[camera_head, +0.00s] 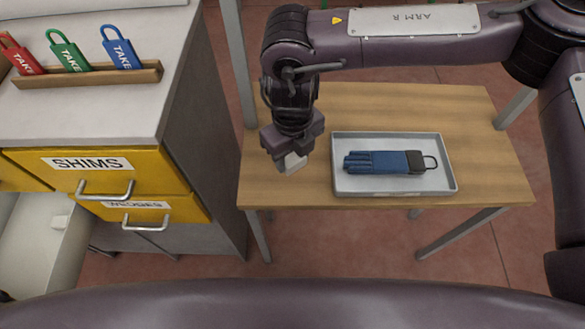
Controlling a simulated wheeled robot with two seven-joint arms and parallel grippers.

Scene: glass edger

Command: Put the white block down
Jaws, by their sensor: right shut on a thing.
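The white block (292,165) is small and pale, and shows below the fingers of my right gripper (291,145). My right gripper points down, shut on the block, over the left part of the wooden table (440,105), just left of the grey tray. The fingers hide the block's upper part. I cannot tell whether its underside touches the tabletop. My left gripper is not in view.
A cabinet on the left has yellow SHIMS (28,159) and WEDGES (186,207) drawers. Coloured tags (122,50) stand in a wooden rack.

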